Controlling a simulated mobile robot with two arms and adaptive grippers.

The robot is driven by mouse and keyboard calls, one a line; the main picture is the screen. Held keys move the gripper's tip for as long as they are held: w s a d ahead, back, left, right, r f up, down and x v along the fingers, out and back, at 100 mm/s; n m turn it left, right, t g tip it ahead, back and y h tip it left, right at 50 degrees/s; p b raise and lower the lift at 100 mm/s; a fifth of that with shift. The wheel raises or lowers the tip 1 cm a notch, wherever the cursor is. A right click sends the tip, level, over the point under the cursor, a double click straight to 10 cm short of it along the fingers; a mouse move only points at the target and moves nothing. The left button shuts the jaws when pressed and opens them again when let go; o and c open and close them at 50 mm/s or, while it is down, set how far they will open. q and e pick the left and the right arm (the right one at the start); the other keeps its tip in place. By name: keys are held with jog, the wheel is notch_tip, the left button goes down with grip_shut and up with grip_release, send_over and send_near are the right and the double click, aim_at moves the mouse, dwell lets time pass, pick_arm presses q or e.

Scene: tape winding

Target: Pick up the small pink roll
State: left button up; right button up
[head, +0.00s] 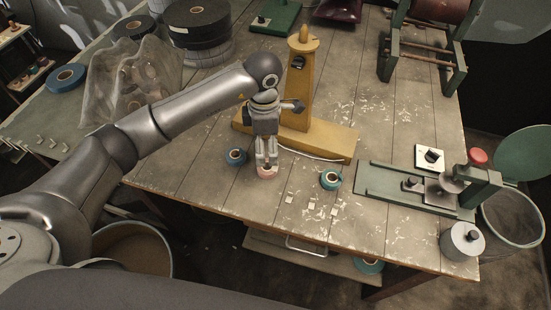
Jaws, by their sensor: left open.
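The small pink roll (267,173) lies flat on the wooden table near its front edge. My left gripper (266,164) points down right over the roll, with its fingertips at the roll's upper part. The fingers are a little apart, and they hide part of the roll's top. I cannot tell whether the fingertips touch it. My right gripper is not in view.
A blue roll (235,157) lies close on the left and a teal roll (330,179) on the right. A yellow stand (300,95) rises just behind my gripper. A green device (420,186) sits at the right. Small pale chips (311,205) lie near the front edge.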

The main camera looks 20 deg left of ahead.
aim_at(267, 165)
pick_arm(q)
jog(key=f, duration=0.3)
jog(key=shift+s+f+p, duration=0.3)
jog(key=shift+s+f, duration=0.05)
jog(key=shift+s, duration=0.05)
jog(key=shift+w+f, duration=0.1)
jog(key=shift+f, duration=0.15)
jog(key=f, duration=0.1)
jog(key=f+p, duration=0.1)
jog(key=f, duration=0.3)
jog(key=shift+w+p, duration=0.25)
jog(key=shift+p, duration=0.15)
jog(key=shift+f, duration=0.2)
jog(key=shift+c, duration=0.8)
jog(key=c, duration=0.7)
jog(key=shift+c, duration=1.2)
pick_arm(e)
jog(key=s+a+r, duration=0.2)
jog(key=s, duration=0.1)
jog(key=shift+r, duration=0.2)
